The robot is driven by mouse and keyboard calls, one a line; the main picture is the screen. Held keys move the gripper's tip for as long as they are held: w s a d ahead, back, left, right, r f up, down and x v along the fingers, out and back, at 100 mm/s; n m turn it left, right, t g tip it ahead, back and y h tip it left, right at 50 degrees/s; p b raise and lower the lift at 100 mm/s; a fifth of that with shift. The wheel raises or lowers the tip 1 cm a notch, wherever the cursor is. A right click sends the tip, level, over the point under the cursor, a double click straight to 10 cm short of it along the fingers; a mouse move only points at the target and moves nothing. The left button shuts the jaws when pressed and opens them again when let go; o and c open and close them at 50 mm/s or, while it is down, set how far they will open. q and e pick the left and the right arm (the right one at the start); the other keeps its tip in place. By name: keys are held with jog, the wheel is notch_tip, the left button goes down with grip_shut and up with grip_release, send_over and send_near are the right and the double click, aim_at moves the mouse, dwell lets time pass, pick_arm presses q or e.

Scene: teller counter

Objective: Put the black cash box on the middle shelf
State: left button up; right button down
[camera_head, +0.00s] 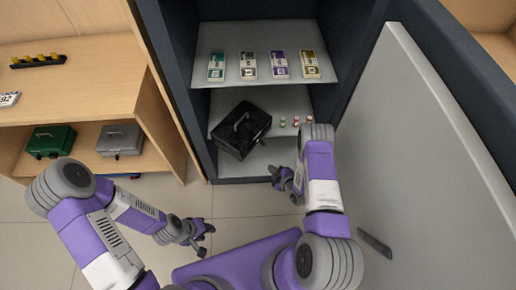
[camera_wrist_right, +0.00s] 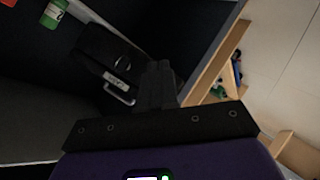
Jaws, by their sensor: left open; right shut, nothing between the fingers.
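The black cash box (camera_head: 241,131) is on the middle shelf (camera_head: 284,100) of the dark open cabinet, at its left side. It sits turned at an angle, and its near corner appears to reach past the shelf's front edge. In the right wrist view the box (camera_wrist_right: 103,48) shows its metal handle, beyond my shut fingers. My right gripper (camera_head: 274,178) is shut and empty, below and in front of the shelf, apart from the box. My left gripper (camera_head: 205,238) is open and empty, low over the floor to the left.
Several banknote bundles (camera_head: 249,65) lie on the upper shelf (camera_head: 300,38). Small rolls (camera_head: 296,121) stand right of the box. The cabinet door (camera_head: 420,160) is swung open at right. A wooden desk holds a green box (camera_head: 50,141) and a grey box (camera_head: 120,140).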

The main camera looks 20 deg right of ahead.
aim_at(251, 145)
jog(key=w+a+n+t+y, duration=0.1)
jog(key=w+n+y, duration=0.1)
jog(key=n, duration=0.1)
jog(key=w+a+r+n+t+y+b, duration=0.1)
jog(key=w+a+n+y, duration=0.1)
jog(key=n, duration=0.2)
jog(key=w+a+r+n+t+y+b, duration=0.1)
jog(key=w+a+n+t+y, duration=0.1)
jog(key=w+n, duration=0.1)
jog(key=shift+w+a+r+n, duration=0.1)
jog(key=shift+r+n, duration=0.15)
jog(key=shift+n, duration=0.45)
jog(key=shift+w+d+b, duration=0.25)
jog(key=shift+w+b, duration=0.1)
jog(key=shift+w, duration=0.2)
jog(key=shift+w+d+b, duration=0.25)
jog(key=shift+w+b, duration=0.05)
jog(key=shift+w, duration=0.25)
jog(key=shift+w+d, duration=0.15)
jog(key=shift+w, duration=0.5)
jog(key=shift+r, duration=0.1)
